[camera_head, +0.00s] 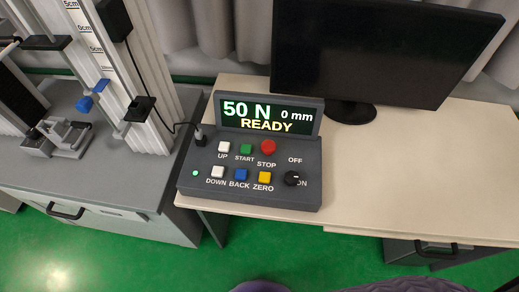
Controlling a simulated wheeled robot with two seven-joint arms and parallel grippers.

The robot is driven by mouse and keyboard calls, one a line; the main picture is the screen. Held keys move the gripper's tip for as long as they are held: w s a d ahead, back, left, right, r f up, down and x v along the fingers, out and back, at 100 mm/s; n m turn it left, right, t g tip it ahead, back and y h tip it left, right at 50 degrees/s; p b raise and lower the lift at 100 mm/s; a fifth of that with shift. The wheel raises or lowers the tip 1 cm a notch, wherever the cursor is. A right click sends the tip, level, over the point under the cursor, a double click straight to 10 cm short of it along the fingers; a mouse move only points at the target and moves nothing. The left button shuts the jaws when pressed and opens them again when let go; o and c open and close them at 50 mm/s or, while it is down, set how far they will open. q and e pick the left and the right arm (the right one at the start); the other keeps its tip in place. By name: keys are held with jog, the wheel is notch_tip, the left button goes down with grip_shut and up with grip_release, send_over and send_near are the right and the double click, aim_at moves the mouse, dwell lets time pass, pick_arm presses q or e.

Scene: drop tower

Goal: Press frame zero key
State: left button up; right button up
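A dark grey control box (250,196) stands on the beige desk, left of the monitor. Its yellow ZERO key (265,177) is in the lower row, between the blue BACK key (241,174) and the black OFF/ON knob (291,178). The ZERO label is printed just below the key. The upper row has a white UP key (224,146), a green START key (246,149) and a red STOP button (268,146). A white DOWN key (218,172) is at lower left. The display (268,114) reads 50 N, 0 mm, READY. Neither gripper is in view.
A black monitor (380,50) stands at the back of the desk. The desk (400,180) is clear right of the box. At left, a tower with a scale (95,45) and a blue part (90,97) stands on a grey cabinet (110,185). A cable runs to the box.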

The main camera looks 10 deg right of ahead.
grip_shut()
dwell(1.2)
